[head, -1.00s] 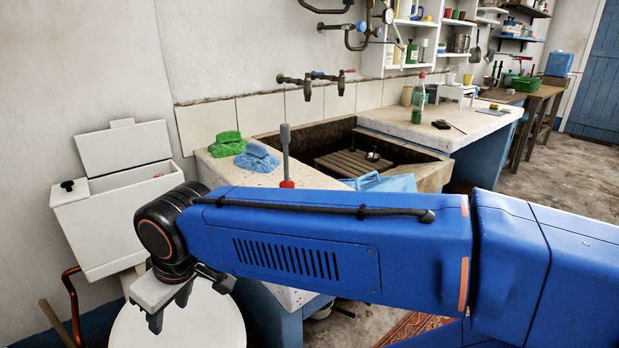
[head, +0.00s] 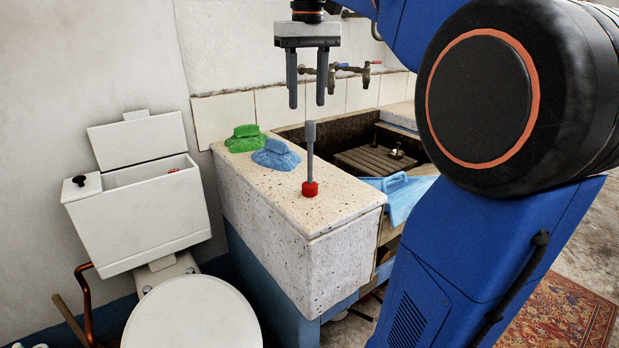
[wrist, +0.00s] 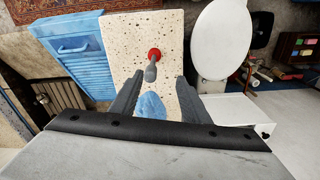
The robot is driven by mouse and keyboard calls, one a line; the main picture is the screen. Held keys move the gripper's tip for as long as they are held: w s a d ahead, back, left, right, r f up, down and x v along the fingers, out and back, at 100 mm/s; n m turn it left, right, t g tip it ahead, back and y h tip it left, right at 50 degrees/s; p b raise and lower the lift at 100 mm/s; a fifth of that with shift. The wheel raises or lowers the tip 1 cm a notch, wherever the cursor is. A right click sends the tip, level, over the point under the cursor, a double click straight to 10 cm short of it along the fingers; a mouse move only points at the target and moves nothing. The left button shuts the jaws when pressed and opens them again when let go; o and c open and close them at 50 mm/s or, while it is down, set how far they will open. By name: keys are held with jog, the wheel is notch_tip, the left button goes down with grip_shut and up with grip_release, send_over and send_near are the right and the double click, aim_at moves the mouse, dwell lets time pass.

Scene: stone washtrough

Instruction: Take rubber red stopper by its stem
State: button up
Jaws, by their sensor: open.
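The red rubber stopper (head: 310,189) stands upright on the speckled stone ledge (head: 265,197), with its grey stem (head: 310,145) pointing up. In the wrist view the red base (wrist: 154,54) shows beyond the stem (wrist: 150,72), between the two fingers. My gripper (head: 307,104) is open and empty, fingers pointing down. In the head view its fingertips appear just above the top of the stem, one on either side. The fingers look apart from the stem. The exact distance in depth is hard to tell.
A blue cloth (head: 276,154) and a green cloth (head: 245,138) lie behind the stopper on the ledge. Taps (head: 345,72) stick out from the wall behind. The stone basin (head: 350,150) is to the right, a white toilet (head: 195,315) to the left.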

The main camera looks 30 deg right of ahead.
aim_at(310, 142)
jog(key=shift+w+d+r, duration=0.95)
jog(key=shift+d+r, duration=0.2)
jog(key=f, duration=1.1)
jog(key=shift+s+a+f, duration=0.1)
jog(key=shift+s+a, duration=0.05)
jog(key=shift+a, duration=0.05)
jog(key=shift+d+f, duration=0.1)
jog(key=shift+f, duration=2.9)
jog(key=shift+c, duration=0.3)
grip_shut()
